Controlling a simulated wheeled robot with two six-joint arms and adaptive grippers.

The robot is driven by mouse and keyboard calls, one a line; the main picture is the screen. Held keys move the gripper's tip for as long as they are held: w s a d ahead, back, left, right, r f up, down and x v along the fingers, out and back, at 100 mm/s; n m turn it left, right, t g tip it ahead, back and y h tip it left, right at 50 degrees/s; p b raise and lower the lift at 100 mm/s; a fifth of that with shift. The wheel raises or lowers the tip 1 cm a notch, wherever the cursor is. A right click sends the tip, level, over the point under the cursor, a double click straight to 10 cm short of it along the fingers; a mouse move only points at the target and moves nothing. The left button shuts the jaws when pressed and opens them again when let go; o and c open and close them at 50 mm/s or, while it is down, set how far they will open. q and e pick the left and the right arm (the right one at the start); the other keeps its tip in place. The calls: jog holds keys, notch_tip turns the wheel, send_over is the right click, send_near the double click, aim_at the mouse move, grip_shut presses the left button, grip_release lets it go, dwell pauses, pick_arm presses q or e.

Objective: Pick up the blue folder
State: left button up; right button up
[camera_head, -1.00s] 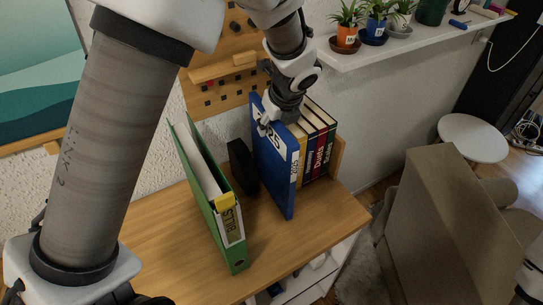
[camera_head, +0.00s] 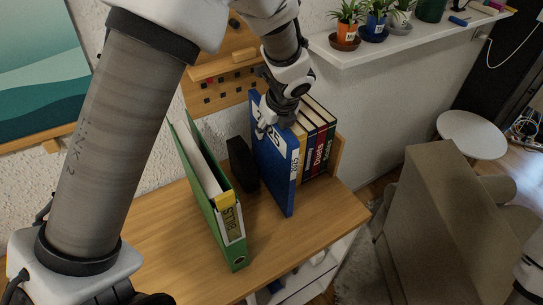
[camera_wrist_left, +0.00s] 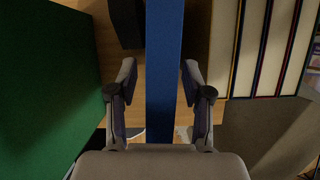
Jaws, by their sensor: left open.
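The blue folder (camera_head: 279,165) stands upright on the wooden cabinet top, beside a row of books. In the left wrist view, the blue folder (camera_wrist_left: 165,75) runs as a vertical band through the middle, between the two fingers of my left gripper (camera_wrist_left: 164,98). The fingers are open, one on each side, with a visible gap to the folder on both sides. In the head view my left gripper (camera_head: 270,130) is at the folder's top edge, and its fingers are partly hidden. My right gripper cannot be made out; only a bit of arm shows at the lower right edge.
A green binder (camera_head: 222,215) leans to the left of the folder, with a black object (camera_head: 241,163) behind. Several books (camera_head: 318,140) stand close on the right against a wooden end (camera_head: 336,158). The cabinet top (camera_head: 160,240) is clear at front left. A shelf with plants (camera_head: 375,52) hangs above right.

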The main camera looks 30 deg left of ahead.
pick_arm(q)
jog(key=shift+c, duration=0.4)
grip_shut()
jog(key=shift+r, duration=0.1)
notch_tip(320, 180, up, 18)
jog(key=shift+r+b, duration=0.15)
jog(key=shift+b, duration=0.25)
